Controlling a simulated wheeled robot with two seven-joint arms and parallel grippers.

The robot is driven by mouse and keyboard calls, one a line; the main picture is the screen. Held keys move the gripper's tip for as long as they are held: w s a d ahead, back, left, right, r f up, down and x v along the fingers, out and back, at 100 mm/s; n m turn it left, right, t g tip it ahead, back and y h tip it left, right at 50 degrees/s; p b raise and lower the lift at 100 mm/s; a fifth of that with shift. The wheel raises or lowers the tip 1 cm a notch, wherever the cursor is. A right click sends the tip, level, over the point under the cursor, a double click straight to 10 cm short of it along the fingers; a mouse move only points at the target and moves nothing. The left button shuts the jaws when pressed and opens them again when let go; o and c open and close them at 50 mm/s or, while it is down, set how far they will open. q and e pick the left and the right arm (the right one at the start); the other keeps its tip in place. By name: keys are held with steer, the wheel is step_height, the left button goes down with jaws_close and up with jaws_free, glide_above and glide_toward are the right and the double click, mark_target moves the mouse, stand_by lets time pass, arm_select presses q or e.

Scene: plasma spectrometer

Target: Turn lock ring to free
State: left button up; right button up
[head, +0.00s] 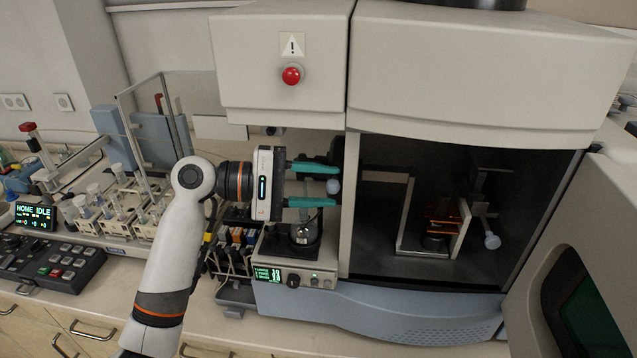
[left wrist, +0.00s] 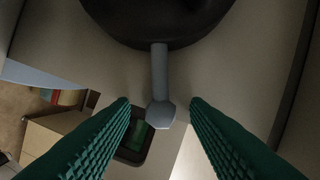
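The lock ring appears as a dark round part (left wrist: 160,22) at the top of the left wrist view, with a grey lever (left wrist: 160,75) ending in a pale faceted knob (left wrist: 160,115). In the head view the pale knob (head: 334,187) shows at the left edge of the chamber, and the ring is mostly hidden behind my gripper. My left gripper (head: 330,187) is open, its two teal fingers pointing right, one above and one below the knob. In the left wrist view the knob lies between the fingers (left wrist: 159,104), with a gap on both sides. My right gripper is out of view.
The instrument's chamber is open, its door (head: 570,270) swung to the right. Inside stands a bracket with orange coils (head: 440,222) and another pale knob (head: 492,242). A small box with a display (head: 295,272) sits below my gripper. Vial racks (head: 110,205) stand left.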

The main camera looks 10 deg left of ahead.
arm_select(q)
jaws_close()
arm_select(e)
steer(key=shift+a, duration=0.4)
